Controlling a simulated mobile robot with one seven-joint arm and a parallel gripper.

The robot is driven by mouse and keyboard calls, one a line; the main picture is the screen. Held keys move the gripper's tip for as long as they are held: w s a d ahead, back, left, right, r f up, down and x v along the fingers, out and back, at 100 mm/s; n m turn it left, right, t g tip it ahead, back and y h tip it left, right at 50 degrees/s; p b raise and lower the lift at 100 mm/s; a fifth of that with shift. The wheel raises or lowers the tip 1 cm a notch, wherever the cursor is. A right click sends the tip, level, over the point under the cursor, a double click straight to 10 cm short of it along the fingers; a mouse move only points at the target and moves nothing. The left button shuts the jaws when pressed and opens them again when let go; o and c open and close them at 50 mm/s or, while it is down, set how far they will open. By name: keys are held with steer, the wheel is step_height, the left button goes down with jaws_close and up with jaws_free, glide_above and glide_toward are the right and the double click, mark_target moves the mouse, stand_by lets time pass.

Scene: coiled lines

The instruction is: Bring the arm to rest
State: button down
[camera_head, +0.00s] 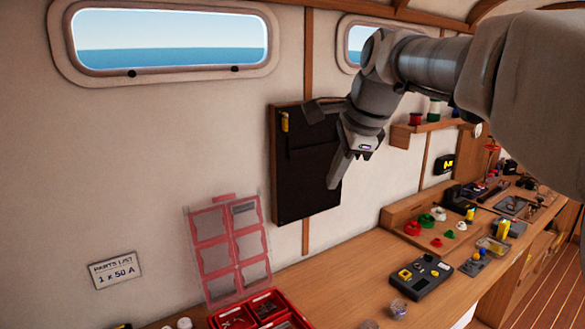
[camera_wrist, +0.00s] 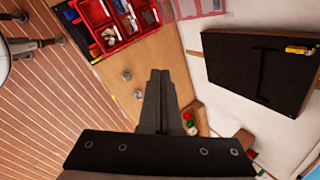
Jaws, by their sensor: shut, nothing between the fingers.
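My gripper (camera_head: 335,184) hangs from my arm, which reaches in from the upper right in the head view. It points down and left in front of a black wall panel, above the bench. In the wrist view my gripper (camera_wrist: 160,74) shows with its two fingers together and nothing between them. No object touches the fingers. The bench top (camera_head: 335,280) lies well below the fingertips.
The black panel (camera_head: 292,180) holds a yellow tool (camera_head: 285,121). A red parts tray (camera_head: 262,308) and a clear-pocketed red rack (camera_head: 228,250) stand at left. A black device (camera_head: 421,277) and several coloured spools lie at right. Bare bench lies between tray and device.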

steer(key=s+d+f+n+h+b, duration=0.1)
steer(key=s+d+f+n, duration=0.2)
steer(key=s+f+n, duration=0.5)
steer(key=s+d+f+n+h+b, duration=0.1)
steer(key=s+f+n, duration=0.7)
steer(key=s, duration=0.8)
step_height(320, 180, down, 2)
steer(key=shift+d+f+h+b, duration=0.25)
steer(key=shift+d+b, duration=0.3)
steer(key=shift+d, duration=0.65)
